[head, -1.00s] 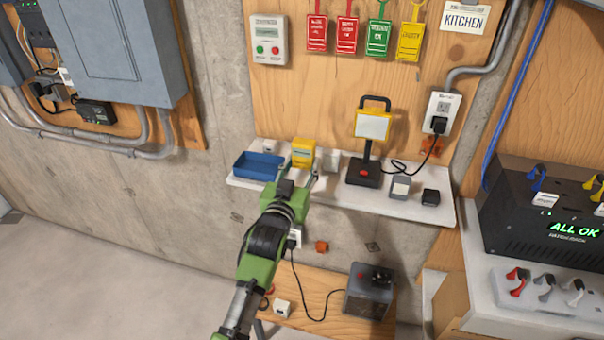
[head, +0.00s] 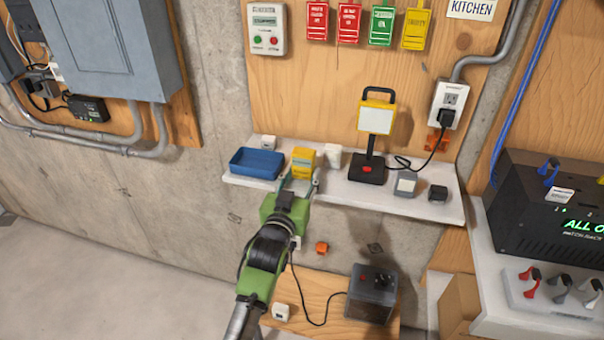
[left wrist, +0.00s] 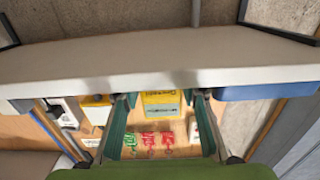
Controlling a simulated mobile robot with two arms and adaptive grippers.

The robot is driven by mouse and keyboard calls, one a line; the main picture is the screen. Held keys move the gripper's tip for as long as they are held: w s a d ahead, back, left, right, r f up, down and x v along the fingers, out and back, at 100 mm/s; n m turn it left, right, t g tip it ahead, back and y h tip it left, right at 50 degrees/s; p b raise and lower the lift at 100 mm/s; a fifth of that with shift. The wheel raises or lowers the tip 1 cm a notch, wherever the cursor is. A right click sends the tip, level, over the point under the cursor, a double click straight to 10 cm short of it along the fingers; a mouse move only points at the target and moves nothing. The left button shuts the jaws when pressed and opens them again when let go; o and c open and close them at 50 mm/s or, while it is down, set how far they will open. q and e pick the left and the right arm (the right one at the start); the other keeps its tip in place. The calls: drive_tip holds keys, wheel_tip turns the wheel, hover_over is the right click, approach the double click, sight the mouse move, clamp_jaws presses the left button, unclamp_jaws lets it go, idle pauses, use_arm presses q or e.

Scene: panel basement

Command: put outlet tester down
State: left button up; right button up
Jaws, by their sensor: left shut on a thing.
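The yellow outlet tester (head: 303,162), with a pale label on its face, is upright between the fingers of my left gripper (head: 299,184). The gripper is shut on it, at the front of the white wall shelf (head: 400,205). The tester stands right of the blue tray (head: 256,163). In the left wrist view the tester (left wrist: 162,103) shows between the two fingers, partly hidden by the shelf edge. I cannot tell whether its bottom touches the shelf. My right gripper is not in view.
A work lamp (head: 375,130), a small white block (head: 333,156), a grey box (head: 405,183) and a black block (head: 438,193) are on the shelf. A black box with green lettering (head: 550,205) is at right. A dark grey box (head: 371,293) sits on the lower board.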

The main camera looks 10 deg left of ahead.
use_arm(q)
drive_tip(key=o, duration=1.5)
drive_tip(key=shift+f, duration=0.1)
drive_tip(key=shift+c, duration=0.2)
drive_tip(key=shift+r+p, duration=0.3)
drive_tip(key=shift+r, duration=0.2)
drive_tip(key=s+b, duration=0.2)
drive_tip(key=s, duration=1)
drive_tip(key=shift+a, duration=0.2)
drive_tip(key=shift+r, duration=0.1)
